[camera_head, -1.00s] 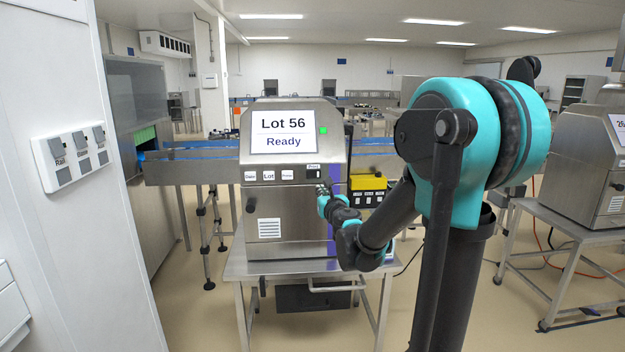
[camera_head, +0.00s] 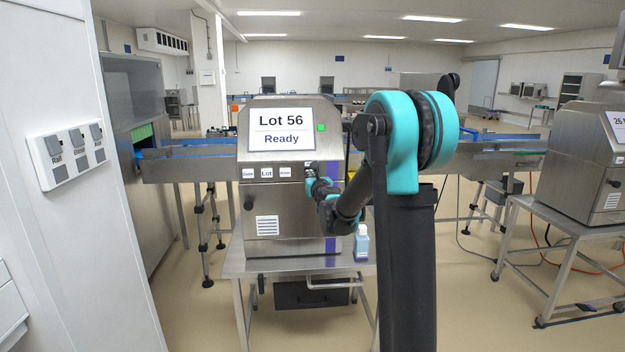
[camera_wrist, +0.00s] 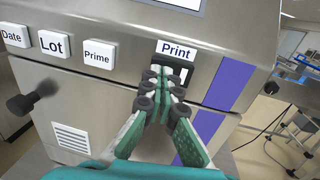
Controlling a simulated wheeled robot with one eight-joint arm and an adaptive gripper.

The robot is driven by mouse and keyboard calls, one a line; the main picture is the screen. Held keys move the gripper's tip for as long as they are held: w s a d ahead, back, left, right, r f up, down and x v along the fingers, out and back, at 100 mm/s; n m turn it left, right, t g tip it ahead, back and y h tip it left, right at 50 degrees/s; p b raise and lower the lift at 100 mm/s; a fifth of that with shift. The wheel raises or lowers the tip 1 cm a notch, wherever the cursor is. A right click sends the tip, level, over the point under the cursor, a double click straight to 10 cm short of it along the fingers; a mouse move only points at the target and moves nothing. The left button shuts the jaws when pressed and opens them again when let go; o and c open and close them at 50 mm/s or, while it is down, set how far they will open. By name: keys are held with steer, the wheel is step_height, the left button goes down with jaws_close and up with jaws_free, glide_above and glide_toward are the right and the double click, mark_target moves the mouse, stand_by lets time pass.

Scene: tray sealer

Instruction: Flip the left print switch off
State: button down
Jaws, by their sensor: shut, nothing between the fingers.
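The left machine (camera_head: 258,212) is a steel cabinet on a steel table, and its screen (camera_head: 280,130) reads "Lot 56 Ready". Its print switch (camera_wrist: 188,69) sits in a dark frame under the "Print" label in the wrist view, partly hidden by my fingers. My gripper (camera_wrist: 161,76) is shut and empty, with its fingertips right at the switch, covering its left part. I cannot tell whether they touch it. In the head view my gripper (camera_head: 311,176) is at the upper right of the machine's front, and hides the switch there.
Date, Lot (camera_wrist: 53,44) and Prime (camera_wrist: 98,55) buttons lie left of the switch. A dark knob (camera_wrist: 22,104) sticks out at lower left. A second machine (camera_head: 583,165) is at the right. A wall panel (camera_head: 68,155) has several switches.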

steer(key=shift+w, duration=0.2)
steer(key=shift+w+a+m+h, duration=0.2)
steer(key=shift+w+m+h, duration=0.15)
steer(key=shift+h, duration=0.35)
steer(key=shift+s, duration=0.1)
